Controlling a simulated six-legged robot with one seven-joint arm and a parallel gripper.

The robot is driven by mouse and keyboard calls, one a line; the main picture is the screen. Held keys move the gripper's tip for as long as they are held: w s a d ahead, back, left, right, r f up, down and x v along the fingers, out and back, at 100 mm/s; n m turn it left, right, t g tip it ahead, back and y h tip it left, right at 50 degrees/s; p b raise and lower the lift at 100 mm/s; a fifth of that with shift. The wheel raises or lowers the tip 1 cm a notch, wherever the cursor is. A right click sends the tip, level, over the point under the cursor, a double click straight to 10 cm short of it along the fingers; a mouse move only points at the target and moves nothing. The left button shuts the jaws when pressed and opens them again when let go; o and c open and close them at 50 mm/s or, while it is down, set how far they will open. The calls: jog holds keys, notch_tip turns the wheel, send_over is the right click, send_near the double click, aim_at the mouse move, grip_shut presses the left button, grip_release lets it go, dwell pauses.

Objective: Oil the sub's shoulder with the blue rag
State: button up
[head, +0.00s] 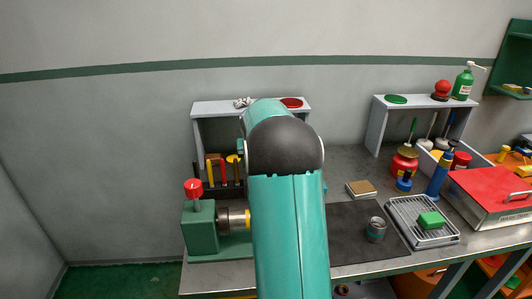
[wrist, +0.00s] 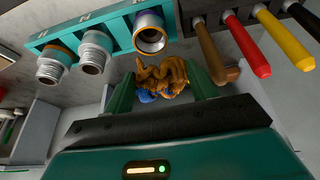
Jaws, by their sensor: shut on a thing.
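In the wrist view, my gripper (wrist: 161,90) is shut on a crumpled rag (wrist: 163,72) between its two green fingers. The rag is mostly orange-brown, with blue showing at its lower left. In the head view, a green vise (head: 200,228) with a red knob holds a grey metal cylinder (head: 231,217) with a yellow band, perhaps the sub. My arm hides my gripper and the cylinder's right side there.
Brown, red and yellow handles (wrist: 245,45) hang right of the rag in the wrist view. In the head view, a grey shelf (head: 205,107) stands behind my arm. A can (head: 376,229) on a dark mat, a wire tray (head: 402,207) and a red-lidded box (head: 490,185) are at right.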

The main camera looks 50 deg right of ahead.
jog(key=shift+w+r, duration=0.1)
jog(key=shift+r, duration=1.35)
